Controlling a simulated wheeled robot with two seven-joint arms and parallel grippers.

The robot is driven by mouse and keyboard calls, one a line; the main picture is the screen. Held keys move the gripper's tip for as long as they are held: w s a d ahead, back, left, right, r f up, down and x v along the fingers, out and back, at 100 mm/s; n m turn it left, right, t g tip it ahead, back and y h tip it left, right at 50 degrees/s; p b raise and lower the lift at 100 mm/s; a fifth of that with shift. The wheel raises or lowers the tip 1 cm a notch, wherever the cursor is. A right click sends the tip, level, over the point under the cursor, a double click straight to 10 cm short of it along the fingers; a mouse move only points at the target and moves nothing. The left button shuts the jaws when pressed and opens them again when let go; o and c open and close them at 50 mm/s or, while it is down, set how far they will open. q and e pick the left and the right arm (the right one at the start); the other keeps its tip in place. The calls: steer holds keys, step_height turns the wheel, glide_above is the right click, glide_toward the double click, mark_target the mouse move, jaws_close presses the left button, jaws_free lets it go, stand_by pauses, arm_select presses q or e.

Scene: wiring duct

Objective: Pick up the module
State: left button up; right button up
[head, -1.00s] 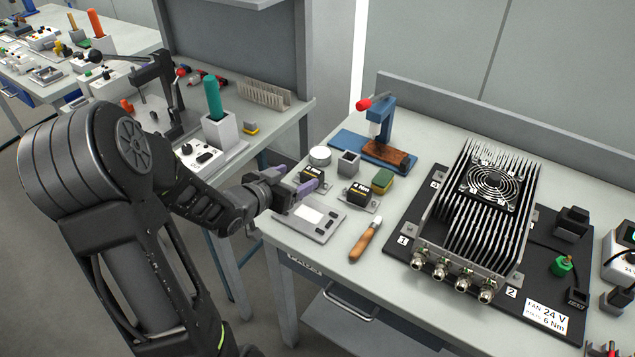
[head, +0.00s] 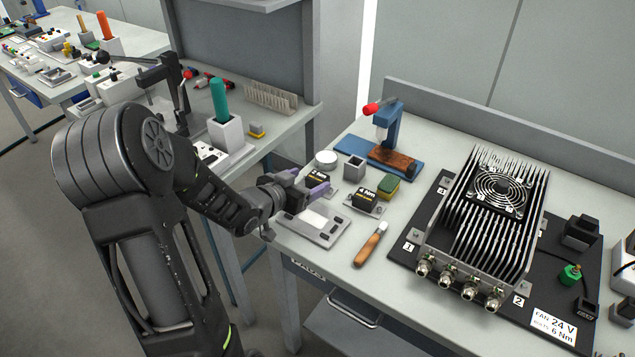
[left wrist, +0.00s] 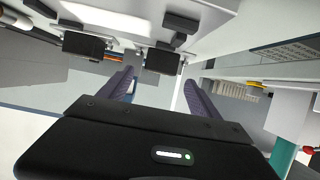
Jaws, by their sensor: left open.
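Two black blocks stand on the bench and either could be the module. One, with a "4 Nm" label (head: 365,200), sits on a small grey plate. The other block (head: 318,177) is behind my left gripper (head: 318,187) and partly hidden by it. My left gripper has purple fingers, is open and empty, and is above the bench's left edge beside that block. In the left wrist view, two dark blocks appear beyond the fingers (left wrist: 160,88), one dark block (left wrist: 162,61) between the fingertips and another (left wrist: 84,45) to the left. My right gripper is not seen.
An orange-handled tool (head: 368,249), a green-yellow sponge (head: 388,187), a grey cup (head: 354,167) and a blue press (head: 390,130) are close by. A finned heat-sink unit (head: 480,225) fills the right.

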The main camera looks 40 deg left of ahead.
mark_target(317, 177)
arm_select(q)
steer(key=shift+p+x, duration=0.5)
steer(key=shift+x, duration=2.2)
steer(key=shift+s+d+f, duration=0.1)
steer(key=shift+c, duration=0.4)
jaws_close()
